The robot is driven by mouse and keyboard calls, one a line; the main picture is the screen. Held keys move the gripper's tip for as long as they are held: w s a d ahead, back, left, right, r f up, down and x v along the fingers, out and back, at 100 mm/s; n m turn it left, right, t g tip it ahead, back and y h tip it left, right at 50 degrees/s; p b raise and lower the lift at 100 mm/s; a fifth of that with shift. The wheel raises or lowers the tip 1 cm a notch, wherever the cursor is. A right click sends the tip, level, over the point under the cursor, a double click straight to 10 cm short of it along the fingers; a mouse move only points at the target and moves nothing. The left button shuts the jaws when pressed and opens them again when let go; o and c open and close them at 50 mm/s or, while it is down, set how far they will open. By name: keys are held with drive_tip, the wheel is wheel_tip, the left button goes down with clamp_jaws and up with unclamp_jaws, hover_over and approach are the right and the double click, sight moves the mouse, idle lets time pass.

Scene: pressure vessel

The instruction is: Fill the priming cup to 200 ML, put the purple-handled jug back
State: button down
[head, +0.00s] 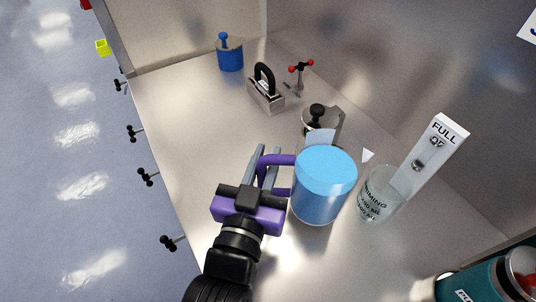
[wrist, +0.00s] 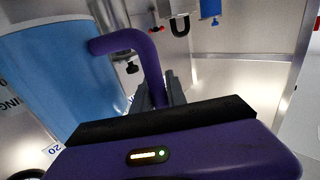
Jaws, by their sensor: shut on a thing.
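My gripper (head: 268,170) is shut on the purple handle of the jug (head: 323,188). I cannot tell whether the jug touches the bench or the cup.
A kettle-like metal pot (head: 321,120), a metal block with a black handle (head: 265,92), a red-tipped valve (head: 301,70) and a blue canister (head: 230,54) stand farther back. A teal vessel (head: 480,283) is at lower right. The bench's left part (head: 185,115) is clear.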

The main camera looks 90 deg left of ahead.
sight(268, 162)
drive_tip(key=shift+d+r, duration=0.1)
drive_tip(key=shift+r, duration=0.1)
drive_tip(key=r+m+p, duration=0.1)
drive_tip(key=p, duration=0.1)
drive_tip(key=w+r+m+p, duration=0.1)
drive_tip(key=p, duration=0.1)
drive_tip(key=shift+r, duration=0.4)
drive_tip(key=r+m+p, duration=0.1)
drive_tip(key=p, duration=0.1)
drive_tip(key=w+r+m+p, duration=0.1)
drive_tip(key=p, duration=0.1)
drive_tip(key=shift+w+d+h, duration=0.15)
drive_tip(key=shift+w+h, duration=0.15)
